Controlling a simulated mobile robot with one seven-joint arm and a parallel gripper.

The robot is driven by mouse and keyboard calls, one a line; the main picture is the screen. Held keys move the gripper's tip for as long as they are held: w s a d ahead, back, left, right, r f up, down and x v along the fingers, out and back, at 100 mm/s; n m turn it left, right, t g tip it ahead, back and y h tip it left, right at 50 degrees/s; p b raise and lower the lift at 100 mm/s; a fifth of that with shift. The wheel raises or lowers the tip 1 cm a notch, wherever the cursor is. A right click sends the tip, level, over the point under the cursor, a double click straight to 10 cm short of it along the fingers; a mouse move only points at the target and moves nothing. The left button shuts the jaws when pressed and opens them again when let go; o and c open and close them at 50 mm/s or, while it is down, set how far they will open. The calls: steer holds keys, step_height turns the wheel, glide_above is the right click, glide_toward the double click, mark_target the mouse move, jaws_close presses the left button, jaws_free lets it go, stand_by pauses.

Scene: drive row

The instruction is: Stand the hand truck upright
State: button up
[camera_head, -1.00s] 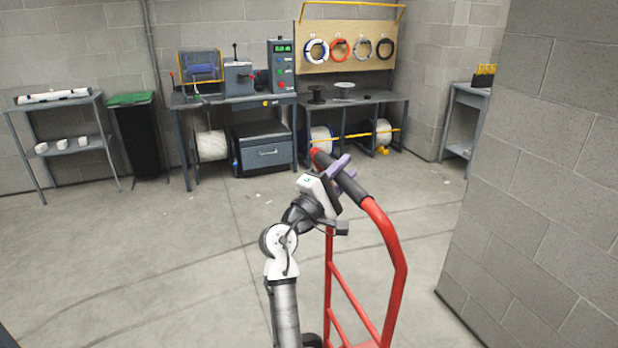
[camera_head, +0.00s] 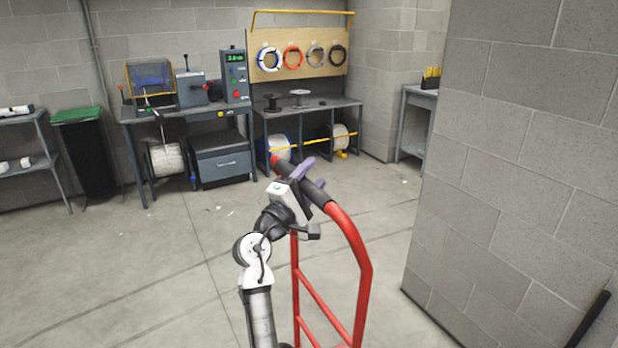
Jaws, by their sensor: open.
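The hand truck has a red tube frame (camera_head: 362,275) and a black grip (camera_head: 315,194) across its top handle. It stands in the lower middle of the head view, handle end up. Its lower end is cut off by the picture edge, so I cannot tell its exact tilt. My gripper (camera_head: 311,177) is at the black grip, with its purple fingers open beside or around the bar. The gripper body hides part of the handle, and I cannot tell whether the fingers touch it.
A grey block wall (camera_head: 520,170) stands close on the right, with a black bar (camera_head: 588,320) at its lower right. A workbench (camera_head: 190,113) with machines and a cable bench (camera_head: 300,108) line the back.

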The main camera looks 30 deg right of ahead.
steer(key=shift+f, duration=0.1)
steer(key=b+v, duration=0.4)
steer(key=v, duration=0.9)
steer(key=shift+s+a+b, duration=0.2)
steer(key=shift+a+b, duration=0.1)
steer(key=shift+a, duration=0.05)
